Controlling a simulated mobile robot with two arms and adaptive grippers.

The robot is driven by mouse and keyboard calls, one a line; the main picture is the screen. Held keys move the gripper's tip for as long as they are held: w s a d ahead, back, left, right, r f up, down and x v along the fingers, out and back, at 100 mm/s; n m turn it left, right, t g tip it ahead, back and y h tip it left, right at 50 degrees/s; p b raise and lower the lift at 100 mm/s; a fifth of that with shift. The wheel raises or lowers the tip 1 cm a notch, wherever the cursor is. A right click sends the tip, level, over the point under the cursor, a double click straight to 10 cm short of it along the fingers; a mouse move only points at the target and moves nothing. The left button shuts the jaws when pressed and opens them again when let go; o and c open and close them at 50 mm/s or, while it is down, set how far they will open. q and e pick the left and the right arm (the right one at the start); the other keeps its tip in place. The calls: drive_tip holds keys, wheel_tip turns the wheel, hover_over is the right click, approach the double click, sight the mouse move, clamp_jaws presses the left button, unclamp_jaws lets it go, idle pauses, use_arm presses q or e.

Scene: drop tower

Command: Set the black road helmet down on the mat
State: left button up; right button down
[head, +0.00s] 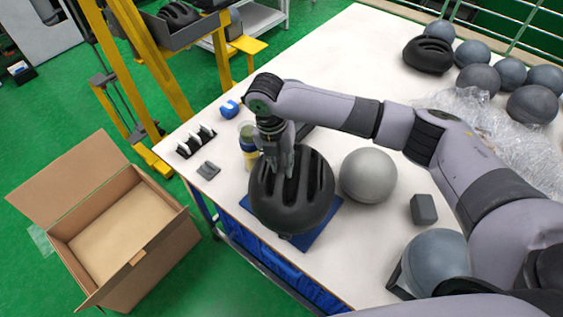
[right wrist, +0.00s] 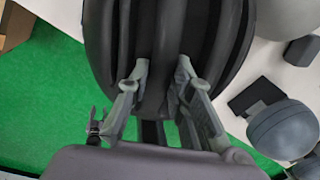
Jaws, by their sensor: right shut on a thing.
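The black road helmet (head: 290,205) has long vents and hangs or rests over the blue mat (head: 327,222) near the table's front left edge. My right gripper (head: 281,168) comes down on it from above and is shut on a rib of its shell. In the right wrist view, the fingers (right wrist: 160,75) pinch a rib of the helmet (right wrist: 222,38) between two vents. The helmet hides most of the mat; only its edges show. I cannot tell whether the helmet touches the mat. My left gripper is not in view.
A grey ball (head: 368,175) stands close right of the helmet, with a dark block (head: 423,208) beyond. Another black helmet (head: 428,56) and several balls sit at the back. An open cardboard box (head: 125,225) is left of the table.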

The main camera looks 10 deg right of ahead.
wheel_tip(320, 180, down, 3)
drive_tip(key=shift+r+b, duration=0.15)
drive_tip(key=shift+b, duration=0.6)
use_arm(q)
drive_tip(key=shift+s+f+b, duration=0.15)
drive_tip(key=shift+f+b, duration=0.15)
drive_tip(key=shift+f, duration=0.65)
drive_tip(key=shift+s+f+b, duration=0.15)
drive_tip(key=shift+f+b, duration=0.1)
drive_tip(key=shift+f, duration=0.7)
use_arm(e)
drive_tip(key=shift+f, duration=1.9)
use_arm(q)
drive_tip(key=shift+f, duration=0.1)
use_arm(e)
drive_tip(key=shift+f, duration=0.5)
drive_tip(key=c, duration=1.3)
unclamp_jaws()
drive_tip(key=shift+c, duration=0.2)
drive_tip(key=c, duration=0.3)
drive_tip(key=shift+r, duration=0.15)
